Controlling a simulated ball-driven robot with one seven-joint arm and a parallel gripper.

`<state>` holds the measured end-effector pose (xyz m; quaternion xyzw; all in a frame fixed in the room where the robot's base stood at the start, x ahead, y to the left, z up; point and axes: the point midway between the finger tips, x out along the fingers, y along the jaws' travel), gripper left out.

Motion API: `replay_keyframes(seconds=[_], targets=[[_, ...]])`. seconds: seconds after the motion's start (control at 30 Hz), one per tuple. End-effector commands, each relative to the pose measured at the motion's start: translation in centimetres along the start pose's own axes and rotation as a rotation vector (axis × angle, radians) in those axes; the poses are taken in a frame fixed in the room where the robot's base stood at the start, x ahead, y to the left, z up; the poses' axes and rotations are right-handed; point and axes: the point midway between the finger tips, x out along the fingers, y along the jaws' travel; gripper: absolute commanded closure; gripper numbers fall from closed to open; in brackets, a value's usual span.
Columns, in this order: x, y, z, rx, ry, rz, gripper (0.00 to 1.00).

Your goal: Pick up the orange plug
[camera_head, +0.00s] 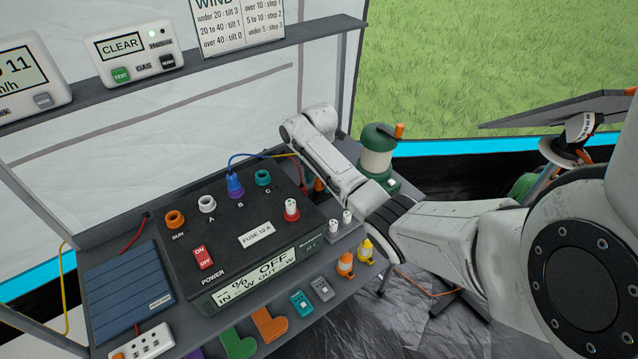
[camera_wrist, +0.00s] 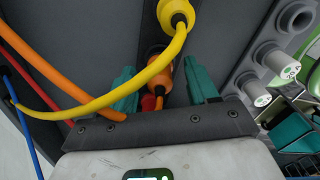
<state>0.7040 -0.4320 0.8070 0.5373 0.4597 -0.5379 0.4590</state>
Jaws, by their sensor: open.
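The orange plug (camera_wrist: 164,76) shows in the wrist view, in a dark recess beside the power box, below a yellow plug (camera_wrist: 176,14). My gripper (camera_wrist: 160,82) is open, with one teal finger on each side of the orange plug in the picture. I cannot tell whether the fingers touch it. A yellow cable crosses in front of the plug's left part, and an orange cable runs to the left finger. In the head view a bit of orange (camera_head: 318,185) shows beside my wrist at the box's right side; my arm hides most of that spot.
The power box (camera_head: 240,225) carries coloured sockets and a blue plug (camera_head: 235,185). Fuses (camera_head: 334,227) stand right of it; a green lantern (camera_head: 378,155) is behind. Small orange (camera_head: 345,265) and yellow (camera_head: 366,252) pieces sit on the front shelf. Cables hang close to my gripper.

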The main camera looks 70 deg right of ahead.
Motion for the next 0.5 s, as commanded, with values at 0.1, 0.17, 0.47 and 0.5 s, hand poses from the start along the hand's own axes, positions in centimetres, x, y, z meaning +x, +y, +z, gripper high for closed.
replay_keyframes(seconds=[0.1, 0.17, 0.47, 0.5], targets=[[0.18, 0.01, 0.01, 0.000, 0.000, 0.001, 0.42], [0.18, 0.01, 0.01, 0.000, 0.000, 0.001, 0.42], [0.15, 0.01, 0.00, 0.000, 0.000, 0.001, 0.64], [0.15, 0.01, 0.00, 0.000, 0.000, 0.001, 0.67]])
